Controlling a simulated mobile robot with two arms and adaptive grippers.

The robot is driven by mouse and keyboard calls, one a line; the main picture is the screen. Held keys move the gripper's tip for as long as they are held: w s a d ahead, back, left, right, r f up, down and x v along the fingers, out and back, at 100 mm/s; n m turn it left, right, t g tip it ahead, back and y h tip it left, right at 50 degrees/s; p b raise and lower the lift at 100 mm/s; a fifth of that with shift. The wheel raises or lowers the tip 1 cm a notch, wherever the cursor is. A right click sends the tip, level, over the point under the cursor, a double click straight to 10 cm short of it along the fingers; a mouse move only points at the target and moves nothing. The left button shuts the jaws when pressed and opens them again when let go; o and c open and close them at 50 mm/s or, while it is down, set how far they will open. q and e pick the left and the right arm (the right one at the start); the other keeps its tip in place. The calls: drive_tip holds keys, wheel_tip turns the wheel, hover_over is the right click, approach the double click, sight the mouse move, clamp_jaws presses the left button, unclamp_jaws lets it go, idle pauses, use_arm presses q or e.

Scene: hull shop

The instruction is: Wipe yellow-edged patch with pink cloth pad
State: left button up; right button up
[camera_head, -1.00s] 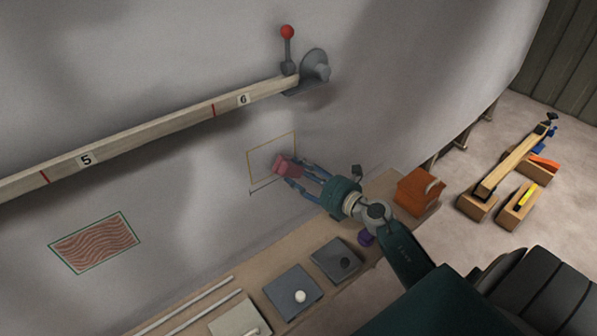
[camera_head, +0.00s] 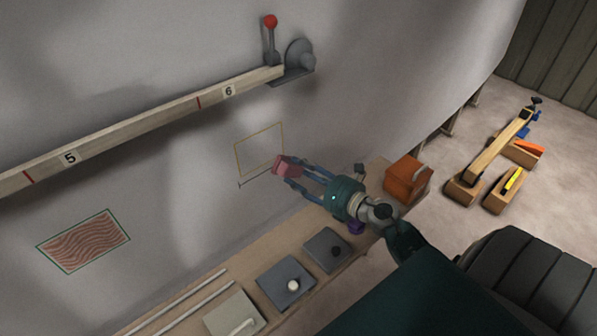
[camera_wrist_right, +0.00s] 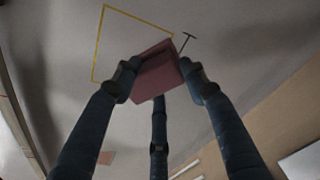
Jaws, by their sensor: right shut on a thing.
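The yellow-edged patch (camera_head: 259,150) is a thin yellow outline on the grey hull wall, with plain grey inside it. It also shows in the right wrist view (camera_wrist_right: 97,45). My right gripper (camera_head: 291,171) is shut on the pink cloth pad (camera_head: 284,165). The pad is at the patch's lower right corner in the head view. In the right wrist view the pad (camera_wrist_right: 157,73) sits between the fingers and covers part of the outline. I cannot tell whether it touches the wall. My left gripper is not in view.
A wooden shelf (camera_head: 210,270) runs along the hull below, with grey plates (camera_head: 286,282) and an orange box (camera_head: 407,178). A numbered batten (camera_head: 120,137) and red-knobbed lever (camera_head: 270,38) are above. A green-edged wavy patch (camera_head: 84,241) is at left.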

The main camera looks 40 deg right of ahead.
drive_tip(key=shift+a+f+v, duration=0.1)
drive_tip(key=shift+f+v, duration=0.05)
drive_tip(key=shift+v, duration=1.1)
drive_tip(key=shift+a+f+v, duration=0.1)
drive_tip(key=shift+f+v, duration=0.05)
drive_tip(key=shift+v, duration=1.1)
drive_tip(key=shift+a+f+b+v, duration=0.15)
drive_tip(key=shift+b+v, duration=0.15)
drive_tip(key=shift+v, duration=0.7)
drive_tip(key=shift+a+f+b+v, duration=0.15)
drive_tip(key=shift+b+v, duration=0.1)
drive_tip(key=shift+v, duration=0.8)
